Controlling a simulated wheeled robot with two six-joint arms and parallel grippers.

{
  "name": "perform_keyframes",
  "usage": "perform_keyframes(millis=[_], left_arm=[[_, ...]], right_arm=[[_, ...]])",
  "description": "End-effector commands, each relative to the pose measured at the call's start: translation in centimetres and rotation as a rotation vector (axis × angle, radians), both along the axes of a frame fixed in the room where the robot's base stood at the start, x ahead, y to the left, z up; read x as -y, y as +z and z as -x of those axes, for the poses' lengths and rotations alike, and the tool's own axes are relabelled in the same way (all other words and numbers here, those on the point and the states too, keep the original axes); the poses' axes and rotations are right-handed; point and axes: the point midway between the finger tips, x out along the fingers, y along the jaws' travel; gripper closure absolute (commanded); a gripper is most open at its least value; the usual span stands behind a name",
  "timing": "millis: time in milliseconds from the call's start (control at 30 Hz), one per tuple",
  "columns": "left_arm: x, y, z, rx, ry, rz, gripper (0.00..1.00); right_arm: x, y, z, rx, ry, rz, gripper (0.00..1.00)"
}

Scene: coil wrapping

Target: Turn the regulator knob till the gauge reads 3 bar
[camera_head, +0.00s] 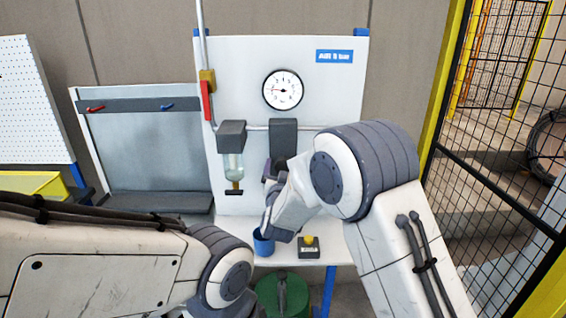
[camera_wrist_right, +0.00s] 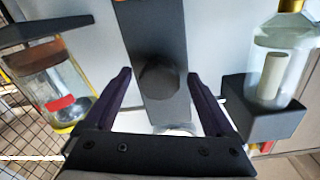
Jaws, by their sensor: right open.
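The round white gauge (camera_head: 283,90) is on the panel in the head view. Its dark needle points roughly left; the numbers are too small to read surely. Below it is the dark regulator block (camera_head: 283,134); the same block (camera_wrist_right: 152,25) fills the middle of the wrist view. The round dark regulator knob (camera_wrist_right: 158,82) faces the wrist camera. My right gripper (camera_wrist_right: 159,76) is open, its fingers on either side of the knob with gaps showing. In the head view my right gripper (camera_head: 274,170) is partly hidden by its wrist. My left gripper is out of view.
A clear bowl (camera_head: 233,165) hangs left of the regulator; another bowl (camera_wrist_right: 62,90) flanks it in the wrist view. A blue cup (camera_head: 263,243) and a yellow-button box (camera_head: 309,246) sit on the shelf below. A mesh fence (camera_head: 490,190) stands at right.

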Motion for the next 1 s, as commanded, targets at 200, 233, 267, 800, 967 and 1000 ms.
perform_keyframes(millis=[200,233,267,800,967,1000], left_arm=[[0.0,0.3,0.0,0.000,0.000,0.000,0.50],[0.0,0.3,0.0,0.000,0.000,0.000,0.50],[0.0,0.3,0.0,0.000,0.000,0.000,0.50],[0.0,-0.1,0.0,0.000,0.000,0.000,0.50],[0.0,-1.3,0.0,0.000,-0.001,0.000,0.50],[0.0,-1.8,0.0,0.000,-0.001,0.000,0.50]], right_arm=[[0.1,0.0,-0.8,-0.001,0.000,0.000,0.11],[0.1,-0.1,-0.8,-0.001,0.000,0.000,0.11],[0.0,-0.1,-0.8,-0.001,0.000,0.000,0.11],[0.1,-0.2,-0.7,-0.001,0.000,-0.012,0.97],[0.0,-0.4,-0.7,0.001,0.000,-0.060,0.96],[0.0,-0.5,-0.7,0.002,0.000,-0.079,0.96]])
